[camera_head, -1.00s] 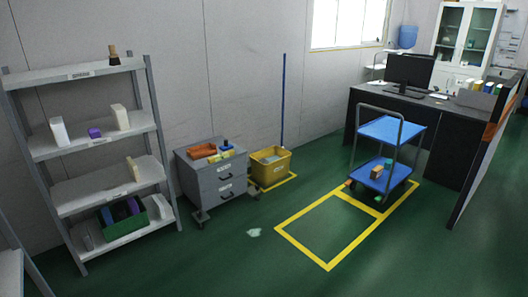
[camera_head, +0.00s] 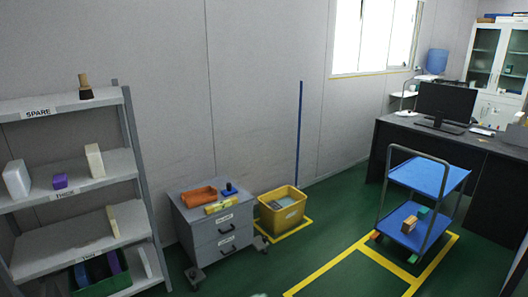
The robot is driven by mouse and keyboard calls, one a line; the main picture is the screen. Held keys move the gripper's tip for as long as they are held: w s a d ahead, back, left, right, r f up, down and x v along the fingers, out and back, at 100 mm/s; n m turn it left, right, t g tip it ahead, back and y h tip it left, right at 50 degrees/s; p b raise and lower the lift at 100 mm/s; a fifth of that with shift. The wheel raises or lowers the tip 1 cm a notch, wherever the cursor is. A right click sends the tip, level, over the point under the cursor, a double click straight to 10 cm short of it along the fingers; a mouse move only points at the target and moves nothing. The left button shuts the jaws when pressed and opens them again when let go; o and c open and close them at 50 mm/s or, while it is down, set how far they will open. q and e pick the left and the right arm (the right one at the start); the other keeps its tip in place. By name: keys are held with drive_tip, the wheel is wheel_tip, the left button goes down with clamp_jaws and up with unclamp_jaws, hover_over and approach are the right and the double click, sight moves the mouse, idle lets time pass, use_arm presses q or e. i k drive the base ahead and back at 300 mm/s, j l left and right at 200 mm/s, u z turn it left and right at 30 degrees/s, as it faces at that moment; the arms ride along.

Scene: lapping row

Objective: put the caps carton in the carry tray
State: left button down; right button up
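No carton in view has a readable label, so I cannot tell which is the caps carton. On the shelf rack at left stand a white carton (camera_head: 16,179), a small purple box (camera_head: 60,181), a cream carton (camera_head: 95,161) and, one level lower, another cream carton (camera_head: 113,219). A green open container (camera_head: 96,279) with dark and purple items sits on the low shelf. An orange tray (camera_head: 198,196) lies on the grey drawer cabinet. I cannot tell which of these two is the carry tray.
The drawer cabinet (camera_head: 217,232) stands right of the rack, beside a yellow bucket (camera_head: 282,214). A blue two-deck cart (camera_head: 412,223) holds small boxes on its lower deck. A dark desk (camera_head: 480,150) stands behind it. The green floor between cabinet and cart is mostly clear.

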sight(199, 196)
drive_tip(key=i, duration=2.95)
